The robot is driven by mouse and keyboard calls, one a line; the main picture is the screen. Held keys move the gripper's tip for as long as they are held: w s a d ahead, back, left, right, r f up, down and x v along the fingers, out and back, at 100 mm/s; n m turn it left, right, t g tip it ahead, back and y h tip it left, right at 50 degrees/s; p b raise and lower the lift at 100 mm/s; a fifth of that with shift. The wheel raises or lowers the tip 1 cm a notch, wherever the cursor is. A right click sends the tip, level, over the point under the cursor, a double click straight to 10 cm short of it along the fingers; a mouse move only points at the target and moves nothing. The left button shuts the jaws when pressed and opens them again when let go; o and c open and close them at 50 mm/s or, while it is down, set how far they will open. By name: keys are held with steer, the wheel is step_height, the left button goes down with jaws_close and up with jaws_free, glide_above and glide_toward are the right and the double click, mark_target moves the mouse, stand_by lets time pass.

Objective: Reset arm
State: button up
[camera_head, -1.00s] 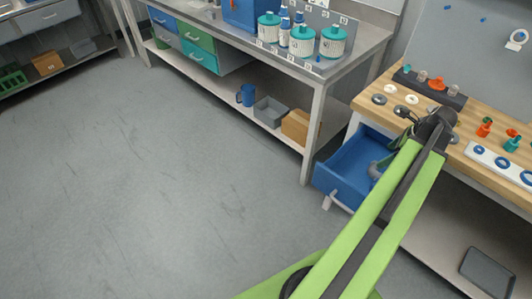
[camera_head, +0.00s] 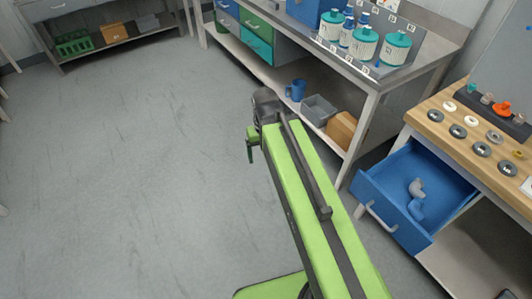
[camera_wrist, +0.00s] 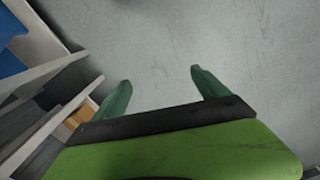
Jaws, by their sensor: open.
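My green arm reaches up from the bottom of the head view, with its dark wrist joint near the middle. My gripper (camera_head: 250,146) hangs over the bare floor to the left of the metal bench. In the wrist view, my gripper (camera_wrist: 160,90) shows two green fingers spread wide apart with only grey floor between them. It is open and empty.
A metal bench (camera_head: 372,77) holds teal-lidded vessels (camera_head: 363,46). Its lower shelf holds a blue mug (camera_head: 297,91). The floor at left (camera_head: 130,180) is clear.

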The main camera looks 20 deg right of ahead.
steer(key=shift+d, duration=0.1)
step_height(320, 180, up, 9)
steer(key=p, duration=0.8)
steer(key=shift+w+f+p, duration=0.15)
steer(key=shift+f+p, duration=0.05)
steer(key=shift+p, duration=0.1)
steer(key=shift+w+f+b, duration=0.1)
steer(key=shift+f+b, duration=0.3)
steer(key=shift+c, duration=0.5)
